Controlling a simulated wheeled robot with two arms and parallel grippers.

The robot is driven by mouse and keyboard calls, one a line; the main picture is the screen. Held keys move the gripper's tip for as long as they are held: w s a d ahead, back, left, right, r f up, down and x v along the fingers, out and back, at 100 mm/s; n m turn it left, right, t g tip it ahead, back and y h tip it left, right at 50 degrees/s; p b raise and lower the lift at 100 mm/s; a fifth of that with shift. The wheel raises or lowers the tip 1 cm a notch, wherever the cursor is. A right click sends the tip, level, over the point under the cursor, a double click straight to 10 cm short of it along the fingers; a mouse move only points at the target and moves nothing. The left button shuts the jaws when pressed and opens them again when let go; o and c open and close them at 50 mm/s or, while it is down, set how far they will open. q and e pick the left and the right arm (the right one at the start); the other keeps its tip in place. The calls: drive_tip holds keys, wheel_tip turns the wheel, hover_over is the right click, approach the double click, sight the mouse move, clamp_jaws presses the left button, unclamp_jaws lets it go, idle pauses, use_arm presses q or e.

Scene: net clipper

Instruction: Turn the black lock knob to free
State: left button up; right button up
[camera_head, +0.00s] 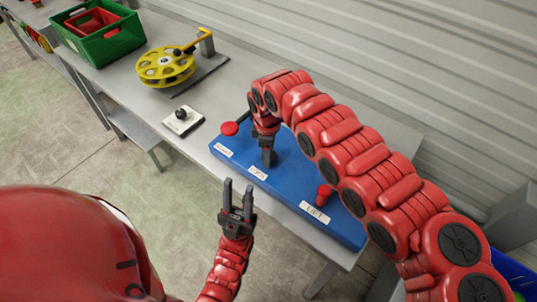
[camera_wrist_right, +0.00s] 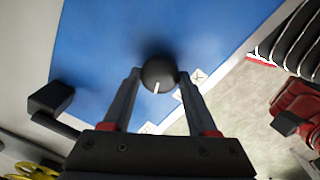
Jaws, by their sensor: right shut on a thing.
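The black lock knob (camera_wrist_right: 158,76) stands on the blue panel (camera_head: 290,180) and has a white pointer line on its face. In the head view it is hidden by my right gripper (camera_head: 268,156), which reaches down beside the middle white label (camera_head: 257,173). In the right wrist view the two fingers of my right gripper (camera_wrist_right: 157,80) are on either side of the knob and shut on it. The pointer line runs down toward the gripper body, slightly left. My left gripper (camera_head: 238,195) is open and empty, in front of the panel's near edge.
A red knob (camera_head: 229,128) is at the panel's left and a red handle (camera_head: 324,193) at its right. A white plate with a small black knob (camera_head: 181,114), a yellow reel (camera_head: 166,67) and a green crate (camera_head: 100,38) stand farther left on the grey table.

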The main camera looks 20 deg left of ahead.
drive_tip(key=shift+n+b, duration=0.4)
drive_tip(key=shift+n, duration=0.4)
drive_tip(key=o, duration=1.4)
drive_tip(key=r, duration=0.5)
drive_tip(key=r+b, duration=0.1)
drive_tip(key=r, duration=0.5)
drive_tip(key=s+r+b, duration=0.1)
drive_tip(key=r, duration=0.5)
drive_tip(key=shift+d+r, duration=0.2)
